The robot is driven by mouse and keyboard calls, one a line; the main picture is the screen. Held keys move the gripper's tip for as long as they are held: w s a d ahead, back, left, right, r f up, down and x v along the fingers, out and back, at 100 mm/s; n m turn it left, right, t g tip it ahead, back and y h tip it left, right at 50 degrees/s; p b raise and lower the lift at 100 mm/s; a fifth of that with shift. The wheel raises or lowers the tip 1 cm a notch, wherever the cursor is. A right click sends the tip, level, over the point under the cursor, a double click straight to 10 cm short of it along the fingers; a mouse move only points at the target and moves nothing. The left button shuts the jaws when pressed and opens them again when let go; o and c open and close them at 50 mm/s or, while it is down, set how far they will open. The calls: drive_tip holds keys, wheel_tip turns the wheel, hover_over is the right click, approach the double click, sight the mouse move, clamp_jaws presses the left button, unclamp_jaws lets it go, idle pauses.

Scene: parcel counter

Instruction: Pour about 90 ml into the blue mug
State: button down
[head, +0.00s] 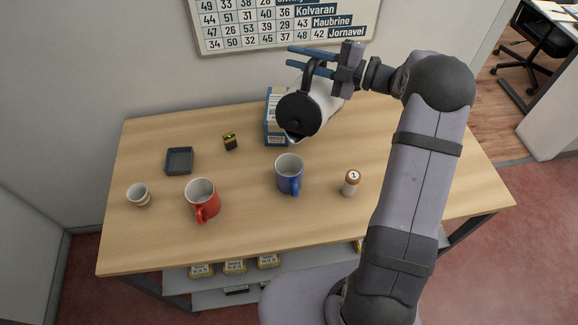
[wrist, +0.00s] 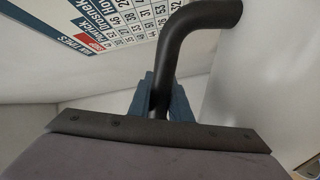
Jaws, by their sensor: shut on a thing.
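The blue mug (head: 288,174) stands upright on the counter near its middle, with its handle toward the front. My gripper (head: 302,58) is shut on the black handle of a pale kettle (head: 322,102) with a black lid. It holds the kettle in the air above and a little behind the blue mug, tilted with its spout toward the mug. No stream of liquid is visible. The mug's contents cannot be made out. In the wrist view the blue fingers (wrist: 160,98) close around the dark handle (wrist: 186,28), and the kettle's pale body (wrist: 275,75) is at the right.
A red mug (head: 201,198), a small cup (head: 139,195), a dark tray (head: 179,160) and a small black device (head: 230,141) stand to the left. A blue-and-white box (head: 275,118) is behind the kettle. A shaker marked 1 (head: 350,183) stands right of the blue mug.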

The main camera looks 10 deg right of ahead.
sight(287, 95)
drive_tip(key=shift+s+a+f+n+b, duration=0.25)
drive_tip(key=shift+s+a+n+b, duration=0.3)
drive_tip(key=shift+s+b, duration=0.2)
drive_tip(key=shift+s+a+r+n+b, duration=0.1)
drive_tip(key=shift+s+a+n+b, duration=0.4)
drive_tip(key=shift+s+b, duration=0.4)
drive_tip(key=shift+s+a+n+b, duration=0.5)
drive_tip(key=shift+s+b, duration=0.25)
drive_tip(key=shift+b, duration=0.15)
drive_tip(key=shift+s+a+r+n+b, duration=0.4)
drive_tip(key=shift+s+b, duration=0.25)
drive_tip(key=shift+b, duration=0.2)
drive_tip(key=shift+s+a+r+n+b, duration=0.25)
drive_tip(key=shift+s+a+n+b, duration=0.15)
drive_tip(key=shift+s+b, duration=0.35)
drive_tip(key=shift+w+d, duration=0.1)
drive_tip(key=shift+w, duration=0.1)
